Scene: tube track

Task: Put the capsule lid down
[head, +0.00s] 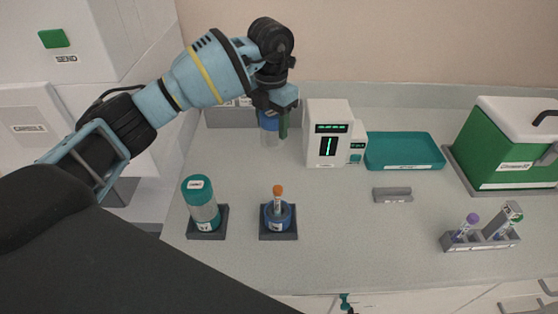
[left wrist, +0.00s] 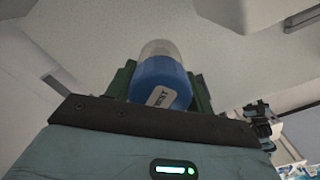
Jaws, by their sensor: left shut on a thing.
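My left gripper (head: 275,118) is shut on the capsule lid (head: 270,137), a clear cup with a blue, labelled end. It is held up in the air near the back of the counter, left of the white device. In the left wrist view the lid (left wrist: 158,82) sits between the green fingers. The blue capsule base (head: 279,219) stands in a dark square holder at front centre, with an orange-capped tube (head: 278,196) upright in it. A closed teal capsule (head: 201,206) stands in another holder to its left. My right gripper is not in view.
A white device (head: 328,135) with a display stands at the back. Right of it are a teal tray (head: 404,149), a small grey stand (head: 392,195), a tube rack (head: 480,241) and a green centrifuge box (head: 510,143). A grey rack (head: 228,116) is behind my gripper. The middle counter is clear.

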